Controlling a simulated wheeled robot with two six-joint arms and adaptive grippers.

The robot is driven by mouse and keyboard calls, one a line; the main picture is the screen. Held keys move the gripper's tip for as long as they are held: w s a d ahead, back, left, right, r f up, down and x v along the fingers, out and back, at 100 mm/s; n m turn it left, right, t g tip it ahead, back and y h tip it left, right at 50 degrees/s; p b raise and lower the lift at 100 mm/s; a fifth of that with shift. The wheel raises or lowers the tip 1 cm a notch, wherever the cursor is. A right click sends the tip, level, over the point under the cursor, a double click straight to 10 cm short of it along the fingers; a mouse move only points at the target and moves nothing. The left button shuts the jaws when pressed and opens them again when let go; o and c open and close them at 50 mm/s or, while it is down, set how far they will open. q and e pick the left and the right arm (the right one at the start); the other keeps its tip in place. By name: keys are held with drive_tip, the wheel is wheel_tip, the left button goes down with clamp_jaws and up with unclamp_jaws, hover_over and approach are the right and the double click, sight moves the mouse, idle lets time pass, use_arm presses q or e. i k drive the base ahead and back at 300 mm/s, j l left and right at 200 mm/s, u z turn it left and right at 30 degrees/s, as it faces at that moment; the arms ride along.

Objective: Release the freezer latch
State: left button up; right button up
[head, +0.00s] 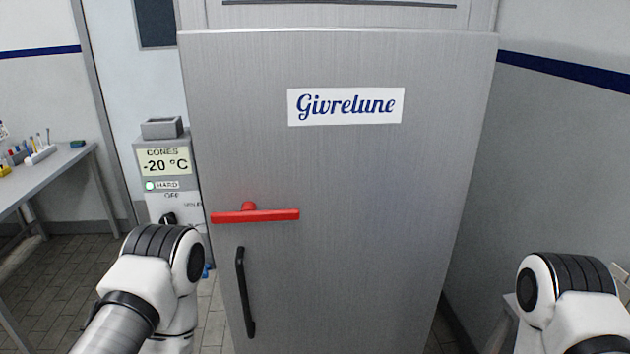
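The freezer (400,200) is a tall grey metal cabinet with a "Givrelune" label, and it fills the middle of the head view. Its door looks shut. The latch (268,215) is a red bar on the left part of the door, lying about level, with a small red pivot behind its upper edge. A black vertical handle (243,292) is below the latch. My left arm shows at the lower left and my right arm at the lower right, both apart from the latch. Neither gripper is in view.
A control box (165,180) left of the freezer reads "CONES -20 °C" and has a green light by "HARD". A table (55,172) with small items stands at the far left. A wall (570,150) stands at the right. The space before the latch looks clear.

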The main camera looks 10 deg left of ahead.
sight(248, 214)
drive_tip(key=k+j+z, duration=0.75)
drive_tip(key=j, duration=0.1)
